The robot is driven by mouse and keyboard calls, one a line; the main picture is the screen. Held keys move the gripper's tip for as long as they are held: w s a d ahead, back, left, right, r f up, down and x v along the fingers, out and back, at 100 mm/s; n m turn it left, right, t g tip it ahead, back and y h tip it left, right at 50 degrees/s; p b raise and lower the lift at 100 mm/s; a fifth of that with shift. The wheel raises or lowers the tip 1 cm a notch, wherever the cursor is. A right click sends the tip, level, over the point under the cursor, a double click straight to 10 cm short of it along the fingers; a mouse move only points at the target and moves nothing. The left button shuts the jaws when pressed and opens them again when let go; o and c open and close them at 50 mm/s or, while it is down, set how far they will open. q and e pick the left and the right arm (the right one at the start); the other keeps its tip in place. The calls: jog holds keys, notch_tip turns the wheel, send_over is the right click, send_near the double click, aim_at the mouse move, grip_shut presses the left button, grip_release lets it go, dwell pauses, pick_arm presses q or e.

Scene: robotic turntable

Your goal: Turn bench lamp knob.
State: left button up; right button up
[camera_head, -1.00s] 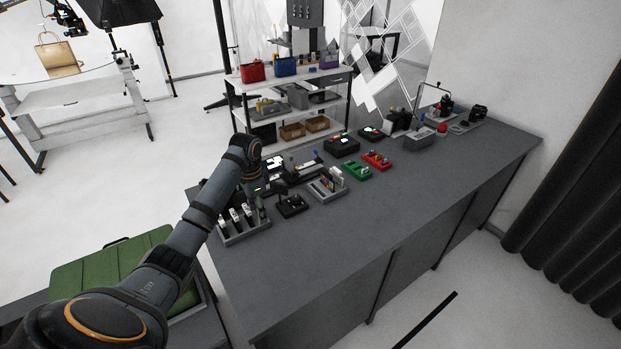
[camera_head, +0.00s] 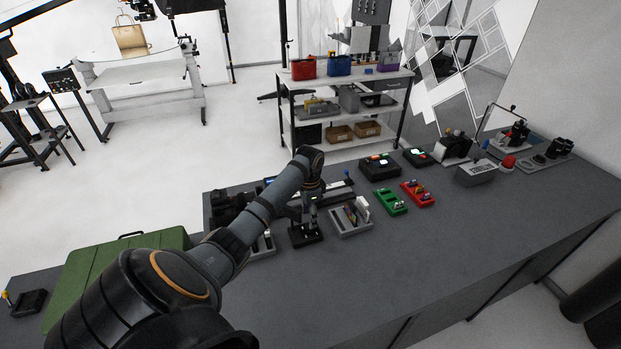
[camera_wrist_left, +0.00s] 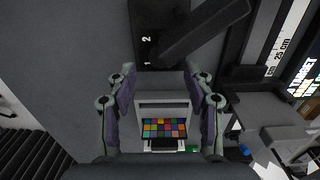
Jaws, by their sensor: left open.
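A small black base (camera_head: 305,236) stands on the grey bench in the head view, among the small bench items. My left gripper (camera_head: 309,208) points down just above it, partly dark against it. I cannot tell in the head view whether they touch. In the left wrist view, my left gripper (camera_wrist_left: 160,76) is open, with nothing clearly held between its fingers. Ahead of the fingertips is a black plate (camera_wrist_left: 146,30) marked 1 and 2, with a black bar (camera_wrist_left: 206,30) slanting over it. This may be the lamp knob. My right gripper is not in view.
A grey tray (camera_head: 352,230) of small parts stands right of the black base. Green (camera_head: 391,209) and red (camera_head: 417,200) trays are farther right. A colour chart (camera_wrist_left: 164,128) shows between my fingers in the wrist view. The bench front is clear.

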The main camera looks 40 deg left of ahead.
pick_arm(q)
notch_tip(320, 180, down, 4)
jog(key=shift+f, duration=0.3)
jog(key=shift+c, duration=0.9)
jog(key=c, duration=0.5)
grip_shut()
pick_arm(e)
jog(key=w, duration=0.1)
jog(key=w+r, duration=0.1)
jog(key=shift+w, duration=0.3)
